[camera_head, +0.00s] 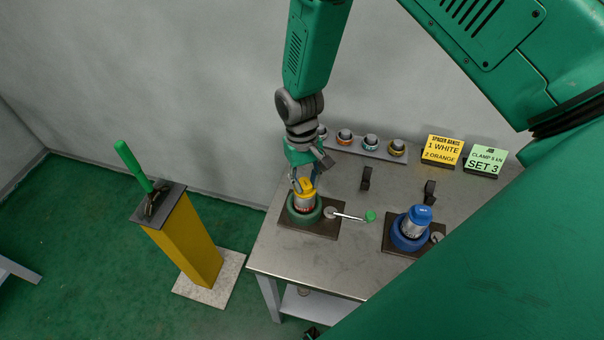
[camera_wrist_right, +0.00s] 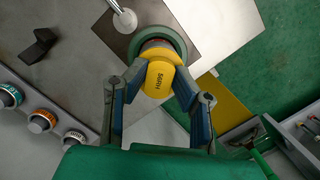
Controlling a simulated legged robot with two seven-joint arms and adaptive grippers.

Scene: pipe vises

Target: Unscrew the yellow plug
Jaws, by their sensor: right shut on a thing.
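The yellow plug (camera_head: 306,186) sits on top of a metal pipe piece held upright in the green ring vise (camera_head: 304,216) on the table's left side. My right gripper (camera_head: 303,183) reaches down from above and is shut on the plug. The vise's lever with a green knob (camera_head: 370,216) points right. My left gripper is not in view.
A second vise (camera_head: 410,236) with a blue ring holds a pipe with a blue plug (camera_head: 420,214). A rack of several banded fittings (camera_head: 370,146) and two signs (camera_head: 442,150) stand at the back. A yellow post (camera_head: 186,242) with a green-handled lever stands left of the table.

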